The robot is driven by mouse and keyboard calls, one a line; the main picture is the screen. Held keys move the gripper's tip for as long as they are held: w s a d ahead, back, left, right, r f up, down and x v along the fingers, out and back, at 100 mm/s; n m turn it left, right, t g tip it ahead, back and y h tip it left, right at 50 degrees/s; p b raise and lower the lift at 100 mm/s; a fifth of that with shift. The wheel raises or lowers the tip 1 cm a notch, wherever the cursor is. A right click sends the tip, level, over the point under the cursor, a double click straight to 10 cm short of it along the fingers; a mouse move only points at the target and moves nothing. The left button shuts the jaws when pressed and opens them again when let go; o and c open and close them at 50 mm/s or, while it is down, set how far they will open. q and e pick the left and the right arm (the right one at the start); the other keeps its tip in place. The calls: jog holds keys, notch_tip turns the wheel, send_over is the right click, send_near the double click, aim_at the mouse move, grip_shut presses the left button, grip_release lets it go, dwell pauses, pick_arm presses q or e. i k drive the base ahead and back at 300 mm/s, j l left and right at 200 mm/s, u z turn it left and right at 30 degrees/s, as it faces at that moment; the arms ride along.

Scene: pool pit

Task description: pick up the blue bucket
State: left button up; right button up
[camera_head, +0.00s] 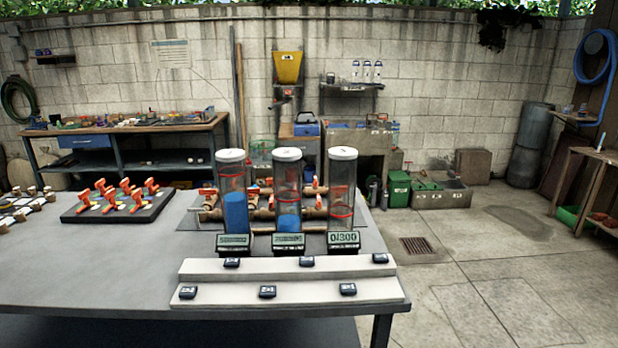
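No thing in view is clearly a blue bucket. A small blue container (306,125), perhaps with a handle, stands on a bench against the back wall, left of the sink unit; it is too small to tell whether it is a bucket. Neither of my grippers is in view.
A green bin (399,190) stands by the back wall. The concrete floor (500,270) at right is open.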

aim_at(310, 173)
jog(key=i+l+z, duration=0.15)
jog(key=l+z, duration=0.15)
jog(key=i+l+z, duration=0.4)
jog(key=z, duration=0.2)
jog(key=i+l+z, duration=0.15)
jog(key=l+z, duration=0.2)
jog(key=i+l+z, duration=0.15)
jog(key=z, duration=0.2)
jog(key=i+l+z, duration=0.1)
jog(key=i+l, duration=0.15)
jog(key=i, duration=0.25)
jog(key=i+l, duration=0.2)
jog(key=i, duration=0.35)
jog(key=i+j+u, duration=0.1)
jog(key=u, duration=0.3)
jog(key=i+u, duration=0.5)
jog(key=u, duration=0.25)
jog(key=i+u, duration=0.3)
jog(key=i, duration=0.25)
jog(key=i+u, duration=0.25)
jog(key=i, duration=1.2)
jog(key=i+u, duration=0.15)
jog(key=i, duration=0.75)
jog(key=i+l, duration=0.15)
jog(key=i, duration=0.7)
jog(key=j+u, duration=0.05)
